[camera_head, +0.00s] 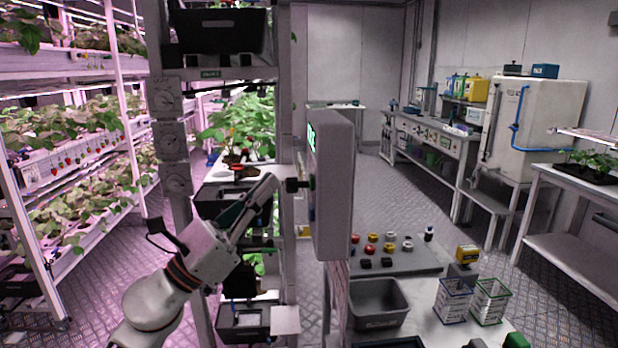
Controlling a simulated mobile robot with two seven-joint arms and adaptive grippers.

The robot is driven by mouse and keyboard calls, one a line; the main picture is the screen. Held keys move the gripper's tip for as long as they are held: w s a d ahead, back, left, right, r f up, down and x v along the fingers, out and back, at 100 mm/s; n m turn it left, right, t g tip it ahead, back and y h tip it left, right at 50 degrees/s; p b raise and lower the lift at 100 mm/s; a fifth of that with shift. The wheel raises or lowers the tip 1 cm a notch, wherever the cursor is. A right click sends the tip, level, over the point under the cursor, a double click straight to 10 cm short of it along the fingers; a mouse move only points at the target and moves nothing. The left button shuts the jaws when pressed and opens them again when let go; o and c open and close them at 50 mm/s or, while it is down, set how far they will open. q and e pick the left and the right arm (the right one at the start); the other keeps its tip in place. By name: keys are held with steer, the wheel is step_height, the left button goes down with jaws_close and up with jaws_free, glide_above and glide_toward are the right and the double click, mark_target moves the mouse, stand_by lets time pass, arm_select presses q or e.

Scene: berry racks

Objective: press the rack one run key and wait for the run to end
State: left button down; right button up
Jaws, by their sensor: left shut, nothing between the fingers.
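A grey control box (333,190) stands upright in the middle of the head view, seen nearly edge-on. Its face is turned to the left, and a green lit display (311,136) shows on it as a thin sliver. A dark knob-like part (293,185) sticks out from that face at mid height. Key labels cannot be read from this angle. My left gripper (272,184) reaches up from the lower left, shut and empty, its tips close to the dark part. I cannot tell whether they touch it. My right gripper is not in view.
A plant rack with dials and black bins (218,32) stands behind my left arm. A bench with a grey bin (378,301), two wire baskets (453,299) and several small buttons or knobs lies right of the box. Free floor shows further right.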

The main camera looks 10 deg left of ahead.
mark_target(314, 166)
arm_select(q)
steer(key=shift+w+d, duration=0.25)
steer(key=shift+d, duration=0.6)
steer(key=shift+w+d, duration=0.2)
steer(key=shift+d, duration=0.6)
steer(key=shift+d, duration=0.1)
steer(key=shift+w+d+p, duration=0.1)
steer(key=shift+d+p, duration=0.2)
steer(key=shift+w+d, duration=0.15)
steer(key=shift+d, duration=0.35)
stand_by(0.9)
steer(key=shift+a, duration=0.15)
steer(key=shift+s+a, duration=0.25)
steer(key=shift+a, duration=0.5)
